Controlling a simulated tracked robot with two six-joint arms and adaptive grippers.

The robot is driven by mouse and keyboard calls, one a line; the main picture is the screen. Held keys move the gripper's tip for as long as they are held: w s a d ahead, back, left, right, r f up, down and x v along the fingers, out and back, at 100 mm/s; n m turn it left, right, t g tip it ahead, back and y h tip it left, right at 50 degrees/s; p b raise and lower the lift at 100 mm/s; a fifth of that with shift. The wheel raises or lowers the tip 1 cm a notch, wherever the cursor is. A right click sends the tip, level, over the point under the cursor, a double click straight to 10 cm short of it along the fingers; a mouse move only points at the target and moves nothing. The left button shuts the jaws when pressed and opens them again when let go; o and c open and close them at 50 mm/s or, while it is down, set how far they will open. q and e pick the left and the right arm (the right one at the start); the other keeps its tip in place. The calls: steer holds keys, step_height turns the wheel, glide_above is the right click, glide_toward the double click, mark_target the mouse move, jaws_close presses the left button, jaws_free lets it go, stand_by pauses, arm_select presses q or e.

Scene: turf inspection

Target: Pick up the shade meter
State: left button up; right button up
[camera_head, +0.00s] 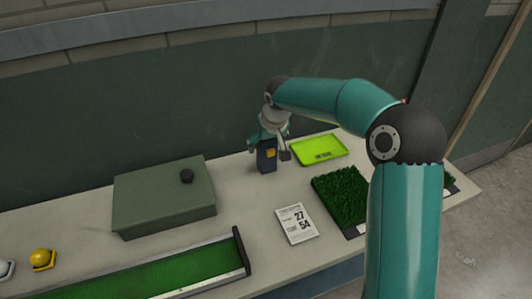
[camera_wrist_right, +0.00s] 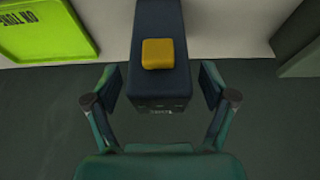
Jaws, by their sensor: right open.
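The shade meter (camera_head: 266,160) looks like an upright dark blue block with a yellow square on its face. It stands on the pale bench near the back edge. My right gripper (camera_head: 269,145) is over its upper part in the head view and partly covers it. In the right wrist view the meter (camera_wrist_right: 159,88) sits between the two fingers of the open right gripper (camera_wrist_right: 160,95), with a gap on each side. The yellow square (camera_wrist_right: 158,53) faces up in that view. My left gripper is in neither view.
A lime-green tray (camera_head: 319,149) lies just right of the meter. A green box (camera_head: 163,197) with a black knob stands to the left. A turf sample (camera_head: 340,194), a printed card (camera_head: 296,223) and a long turf channel (camera_head: 170,275) lie nearer. The dark wall (camera_head: 130,110) rises close behind.

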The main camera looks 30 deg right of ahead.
steer(key=shift+w+f, duration=0.1)
steer(key=shift+f, duration=0.05)
steer(key=c, duration=1.4)
steer(key=shift+c, duration=0.2)
